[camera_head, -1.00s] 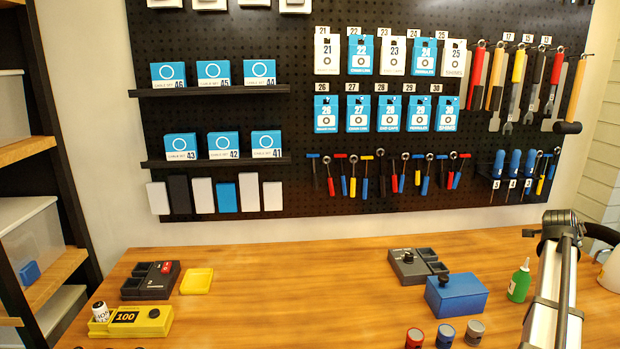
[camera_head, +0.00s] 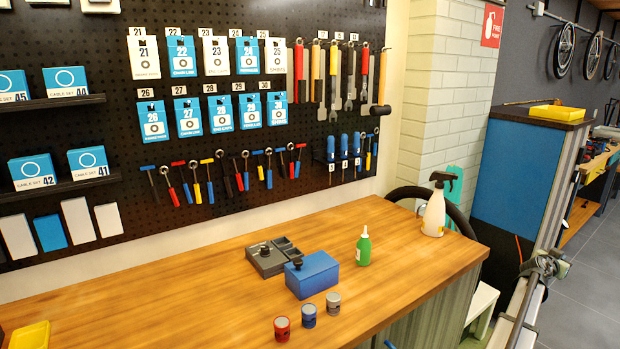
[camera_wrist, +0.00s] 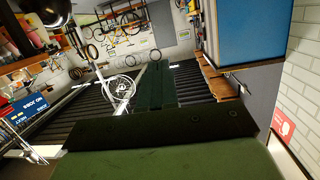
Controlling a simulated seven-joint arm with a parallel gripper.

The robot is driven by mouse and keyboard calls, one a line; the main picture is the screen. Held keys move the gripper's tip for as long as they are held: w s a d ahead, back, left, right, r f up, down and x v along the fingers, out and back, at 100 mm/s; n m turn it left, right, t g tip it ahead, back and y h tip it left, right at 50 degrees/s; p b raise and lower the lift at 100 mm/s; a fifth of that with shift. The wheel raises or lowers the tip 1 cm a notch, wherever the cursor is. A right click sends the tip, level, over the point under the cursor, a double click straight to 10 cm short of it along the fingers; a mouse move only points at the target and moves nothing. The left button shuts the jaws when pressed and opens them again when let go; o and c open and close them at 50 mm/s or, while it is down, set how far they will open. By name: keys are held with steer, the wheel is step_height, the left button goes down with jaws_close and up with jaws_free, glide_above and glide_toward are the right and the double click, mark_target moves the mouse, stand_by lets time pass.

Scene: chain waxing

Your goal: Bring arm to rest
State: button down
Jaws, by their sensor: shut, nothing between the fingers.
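My gripper (camera_wrist: 157,68) shows in the wrist view as two dark fingers pressed together, with nothing between them. It points out into the room, away from any bench object. I cannot make out the fingers there.
A blue box (camera_head: 313,277), green bottle (camera_head: 363,249), several small cans and a spray bottle (camera_head: 435,208) stand on the bench. A blue cabinet (camera_head: 520,180) is behind my arm. Grey floor (camera_head: 592,270) is open at right. The wrist view shows a white bicycle (camera_wrist: 120,88).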

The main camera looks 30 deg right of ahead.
steer(key=s+d+f+n+g, duration=0.1)
steer(key=s+f, duration=0.2)
steer(key=s, duration=0.6)
steer(key=s+d+f+n+g, duration=0.15)
steer(key=s+f, duration=0.25)
steer(key=s, duration=0.4)
steer(key=s+a+f+n, duration=0.2)
steer(key=s+f, duration=0.2)
steer(key=f, duration=0.3)
steer(key=w+a+f+n+y, duration=0.4)
steer(key=w+a+f+n, duration=0.1)
steer(key=w+a+f, duration=1.05)
steer(key=w+a+f+n+y, duration=0.1)
steer(key=w+a+f+n, duration=0.1)
steer(key=w+a+f, duration=0.45)
steer(key=w+a+f+n+y, duration=0.1)
steer(key=w+a+f+n, duration=0.25)
steer(key=a+f, duration=0.5)
steer(key=a+f+n+g+y, duration=0.1)
steer(key=a+f+y, duration=0.1)
steer(key=a, duration=2)
steer(key=a+f+n+g+y, duration=0.1)
steer(key=a+f+n+y, duration=0.1)
steer(key=a, duration=2)
steer(key=a+f+n+g+y, duration=0.1)
steer(key=a+f+y, duration=0.3)
steer(key=a, duration=1.7)
steer(key=shift+a+f+y, duration=0.2)
steer(key=shift+a+y, duration=0.2)
steer(key=shift+y, duration=0.5)
